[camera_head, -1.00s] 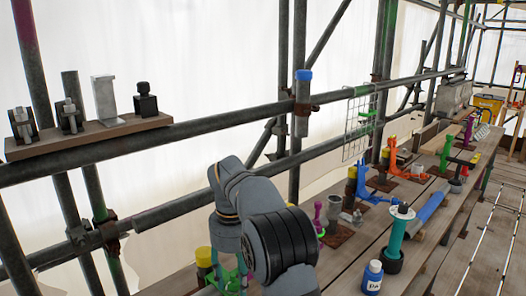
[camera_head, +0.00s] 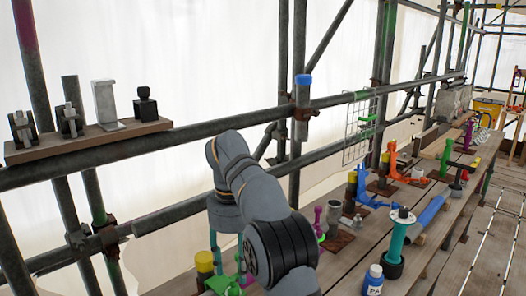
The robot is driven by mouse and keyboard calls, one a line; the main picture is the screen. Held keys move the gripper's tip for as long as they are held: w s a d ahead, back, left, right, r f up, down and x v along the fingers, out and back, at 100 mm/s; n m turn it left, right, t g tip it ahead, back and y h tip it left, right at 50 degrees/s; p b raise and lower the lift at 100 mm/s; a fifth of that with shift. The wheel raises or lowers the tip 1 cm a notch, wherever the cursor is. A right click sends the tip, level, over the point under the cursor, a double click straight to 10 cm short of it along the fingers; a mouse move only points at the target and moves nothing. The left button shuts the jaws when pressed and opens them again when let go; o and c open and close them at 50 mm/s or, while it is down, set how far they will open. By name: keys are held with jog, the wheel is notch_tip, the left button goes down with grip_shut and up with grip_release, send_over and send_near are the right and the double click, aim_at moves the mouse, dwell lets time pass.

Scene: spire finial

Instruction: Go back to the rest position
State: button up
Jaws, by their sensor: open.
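My arm (camera_head: 262,215) rises from the bottom centre of the head view and bends over at a grey wrist. Teal uprights (camera_head: 240,254) and a green piece (camera_head: 224,284) show just below the wrist. I cannot tell whether anything touches them. No held thing is visible.
A plank bench (camera_head: 345,258) runs to the far right, with a blue bottle (camera_head: 374,282), a teal spool (camera_head: 396,236), a blue tube (camera_head: 432,212) and orange and green figures. Scaffold tubes cross behind. A shelf (camera_head: 90,139) at left bears several small fittings.

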aim_at(233, 280)
notch_tip(233, 280, down, 6)
jog(key=shift+s+a+f, duration=0.1)
jog(key=shift+a+f, duration=0.05)
jog(key=shift+n+p, duration=0.6)
jog(key=shift+n, duration=0.4)
jog(key=n+p, duration=0.1)
jog(key=n, duration=0.3)
jog(key=shift+r+p, duration=0.2)
jog(key=shift+p, duration=0.2)
jog(key=n+p, duration=0.1)
jog(key=n, duration=0.1)
jog(key=n+p, duration=0.1)
jog(key=n, duration=0.2)
jog(key=n+p, duration=0.1)
jog(key=n, duration=0.1)
jog(key=shift+w, duration=0.3)
jog(key=n+p, duration=0.3)
jog(key=n, duration=0.4)
jog(key=shift+w+a+p, duration=0.1)
jog(key=shift+a+p, duration=0.05)
jog(key=shift+p, duration=0.15)
jog(key=n+p, duration=0.1)
jog(key=n, duration=0.2)
jog(key=shift+a+n+p, duration=0.1)
jog(key=shift+n+p, duration=0.2)
jog(key=shift+n, duration=0.1)
jog(key=shift+f+n+p, duration=0.2)
jog(key=shift+n+p, duration=0.1)
jog(key=shift+n, duration=0.6)
jog(key=shift+a, duration=0.1)
